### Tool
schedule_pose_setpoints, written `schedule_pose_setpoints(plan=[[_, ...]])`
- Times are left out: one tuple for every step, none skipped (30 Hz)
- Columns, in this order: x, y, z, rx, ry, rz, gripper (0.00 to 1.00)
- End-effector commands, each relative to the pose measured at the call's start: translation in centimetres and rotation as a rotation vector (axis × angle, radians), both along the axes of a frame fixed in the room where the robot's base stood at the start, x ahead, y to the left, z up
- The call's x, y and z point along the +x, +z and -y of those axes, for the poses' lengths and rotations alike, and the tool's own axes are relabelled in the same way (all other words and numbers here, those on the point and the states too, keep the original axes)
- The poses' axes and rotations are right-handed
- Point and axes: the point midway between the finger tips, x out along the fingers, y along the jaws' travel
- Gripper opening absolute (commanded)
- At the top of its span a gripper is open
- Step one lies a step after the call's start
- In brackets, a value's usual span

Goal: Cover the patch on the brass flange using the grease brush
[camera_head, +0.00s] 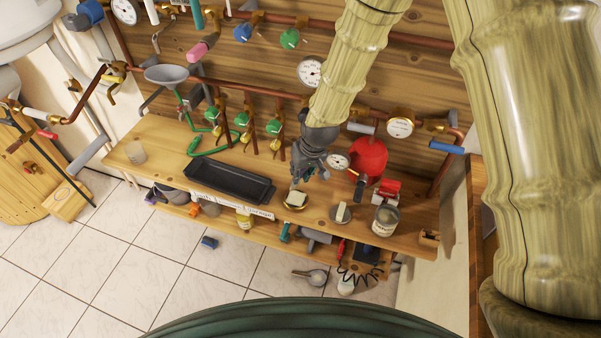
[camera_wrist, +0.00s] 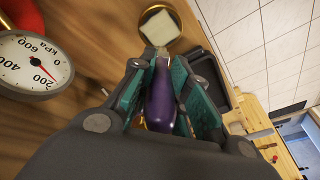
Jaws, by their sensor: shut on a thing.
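My gripper (camera_head: 302,178) is low over the workbench, just above the brass flange (camera_head: 294,206). In the wrist view my gripper (camera_wrist: 160,98) is shut on the purple handle of the grease brush (camera_wrist: 160,95). The brass flange shows beyond the handle as a round golden rim (camera_wrist: 177,45). A pale, squarish patch (camera_wrist: 157,27) appears over the flange, in line with the handle's far end. I cannot tell whether the brush's bristles touch it, as the brush's tip is not clearly visible.
A black tray (camera_head: 230,183) lies left of the flange. To the right are a grey disc (camera_head: 335,217) with a pale block, an open can (camera_head: 384,222) and a red tank (camera_head: 369,158). Pipes, valves and gauges line the wall behind. A pressure gauge (camera_wrist: 35,62) is close in the wrist view.

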Motion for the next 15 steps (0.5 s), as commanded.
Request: schedule_pose_setpoints(plan=[[0.0,0.7,0.0,0.000,0.000,0.001,0.00],[0.0,0.9,0.0,0.000,0.000,0.001,0.00],[0.0,1.3,0.0,0.000,0.000,0.001,0.00],[0.0,1.5,0.0,0.000,0.000,0.001,0.00],[0.1,1.7,0.0,0.000,0.000,0.001,0.00],[0.0,2.0,0.0,0.000,0.000,0.001,0.00],[0.1,2.3,0.0,0.000,0.000,0.001,0.00],[0.1,2.5,0.0,0.000,0.000,0.001,0.00],[0.1,2.8,0.0,0.000,0.000,0.001,0.00],[0.1,3.0,0.0,0.000,0.000,0.001,0.00],[0.1,3.2,0.0,0.000,0.000,0.001,0.00],[0.0,3.5,0.0,0.000,0.000,0.001,0.00],[0.0,3.7,0.0,0.000,0.000,0.001,0.00],[0.0,4.0,0.0,0.000,0.000,0.001,0.00],[0.0,4.3,0.0,0.000,0.000,0.001,0.00]])
